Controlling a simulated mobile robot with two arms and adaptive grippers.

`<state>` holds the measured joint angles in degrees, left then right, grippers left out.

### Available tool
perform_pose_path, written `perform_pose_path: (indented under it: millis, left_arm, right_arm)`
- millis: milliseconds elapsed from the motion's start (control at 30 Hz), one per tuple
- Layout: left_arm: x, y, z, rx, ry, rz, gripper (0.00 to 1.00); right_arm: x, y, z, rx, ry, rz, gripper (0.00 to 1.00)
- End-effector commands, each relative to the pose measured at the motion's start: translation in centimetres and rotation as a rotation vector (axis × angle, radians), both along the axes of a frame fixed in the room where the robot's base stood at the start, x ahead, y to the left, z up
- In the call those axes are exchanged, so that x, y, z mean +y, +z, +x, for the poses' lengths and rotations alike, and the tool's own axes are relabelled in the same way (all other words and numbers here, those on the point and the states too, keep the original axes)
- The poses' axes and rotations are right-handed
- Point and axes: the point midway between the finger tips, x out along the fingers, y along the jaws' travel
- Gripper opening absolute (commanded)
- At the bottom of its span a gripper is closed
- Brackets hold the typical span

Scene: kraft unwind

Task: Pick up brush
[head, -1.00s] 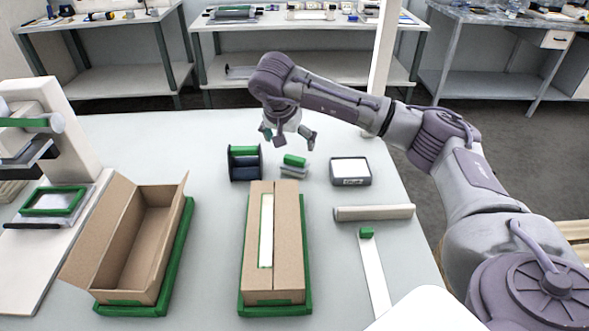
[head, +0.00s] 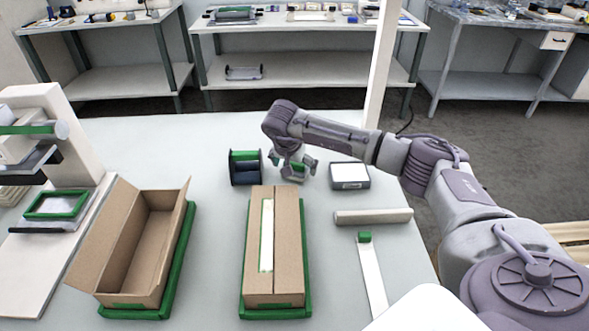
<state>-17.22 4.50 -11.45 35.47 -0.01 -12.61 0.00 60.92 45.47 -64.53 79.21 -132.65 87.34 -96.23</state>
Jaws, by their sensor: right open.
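A small block with a green top and grey lower part, which looks like the brush (head: 298,168), lies on the table behind the closed box. My right gripper (head: 293,163) is open, pointing down, with its fingers on either side of the brush. The fingers partly hide it, and I cannot tell whether they touch it. My left gripper is not in view.
A dark holder with a green bar (head: 244,167) stands close left of the brush, and a dark-edged scale (head: 349,175) close right. A closed carton (head: 288,245), an open carton (head: 120,240), a pale roll (head: 373,216) and a green-ended strip (head: 371,275) lie nearer.

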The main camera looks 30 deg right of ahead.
Motion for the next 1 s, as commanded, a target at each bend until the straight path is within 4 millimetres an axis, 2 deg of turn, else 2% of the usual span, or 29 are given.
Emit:
perform_pose_path:
  millis: [67, 400, 467, 767, 867, 1000]
  left_arm:
    - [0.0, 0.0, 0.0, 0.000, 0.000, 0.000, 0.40]
    - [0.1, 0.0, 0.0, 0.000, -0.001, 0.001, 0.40]
    - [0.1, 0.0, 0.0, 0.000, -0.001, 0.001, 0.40]
    - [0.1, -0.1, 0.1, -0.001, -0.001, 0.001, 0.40]
    - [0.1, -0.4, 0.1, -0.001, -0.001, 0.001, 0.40]
    - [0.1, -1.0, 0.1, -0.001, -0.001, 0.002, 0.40]
  right_arm:
    - [0.0, 0.0, 0.0, 0.000, 0.000, 0.000, 0.97]
    - [0.0, 0.1, 0.0, 0.000, 0.000, 0.000, 0.40]
    - [0.0, 0.1, 0.0, -0.001, -0.001, 0.001, 0.32]
    - [0.0, 0.5, 0.1, -0.003, 0.000, 0.001, 0.32]
    - [0.0, 1.3, 0.1, -0.004, 0.000, 0.000, 0.32]
    - [0.0, 3.6, 0.1, -0.007, -0.001, 0.000, 0.32]
